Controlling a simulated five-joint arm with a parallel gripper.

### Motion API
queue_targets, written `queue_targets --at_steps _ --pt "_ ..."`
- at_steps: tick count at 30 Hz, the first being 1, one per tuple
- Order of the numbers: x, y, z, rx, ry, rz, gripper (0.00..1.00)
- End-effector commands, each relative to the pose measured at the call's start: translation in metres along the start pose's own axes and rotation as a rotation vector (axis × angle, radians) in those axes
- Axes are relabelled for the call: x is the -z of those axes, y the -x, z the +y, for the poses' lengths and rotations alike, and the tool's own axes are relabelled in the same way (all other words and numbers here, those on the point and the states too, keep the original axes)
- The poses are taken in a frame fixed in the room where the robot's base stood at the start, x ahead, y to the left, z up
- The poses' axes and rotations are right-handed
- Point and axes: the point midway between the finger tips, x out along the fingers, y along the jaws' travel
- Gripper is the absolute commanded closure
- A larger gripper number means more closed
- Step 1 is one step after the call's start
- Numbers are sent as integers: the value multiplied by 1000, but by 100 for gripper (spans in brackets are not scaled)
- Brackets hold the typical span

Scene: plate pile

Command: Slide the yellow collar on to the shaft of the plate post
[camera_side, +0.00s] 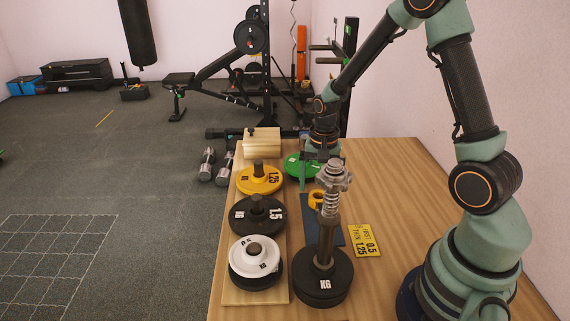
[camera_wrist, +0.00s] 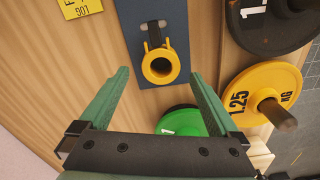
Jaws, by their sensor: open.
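The yellow collar (camera_wrist: 146,72) lies on a dark blue mat (camera_wrist: 134,60), its round hole facing the wrist camera and a black part at its far side. In the side view the yellow collar (camera_side: 315,199) is partly hidden behind the plate post. The plate post (camera_side: 325,240) stands upright with black plates (camera_side: 323,287) at its base and a silver, coil-like upper part (camera_side: 332,190). My gripper (camera_side: 316,178) is behind the post in the side view. In the wrist view my gripper (camera_wrist: 160,75) is open and empty, with the collar between and beyond its fingertips.
A green plate (camera_side: 293,165) lies near my gripper. A wooden board (camera_side: 283,291) at left holds yellow (camera_side: 245,182), black (camera_side: 243,215) and white (camera_side: 240,258) plates on pegs. A wooden block (camera_side: 262,146) stands at the back. A yellow card (camera_side: 364,241) lies right of the mat.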

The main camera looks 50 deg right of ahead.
Motion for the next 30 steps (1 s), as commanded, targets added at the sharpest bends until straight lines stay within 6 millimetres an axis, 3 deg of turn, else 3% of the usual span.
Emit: queue_targets --at_steps 6,15,17,23,30 --pt "-2 -27 0 -2 1 -2 2" --pt "-2 -31 -1 0 1 0 2" --pt "-2 -31 -1 0 1 0 21" --pt "-2 -30 -1 0 1 0 98" --pt "-2 -30 -1 1 1 1 100"
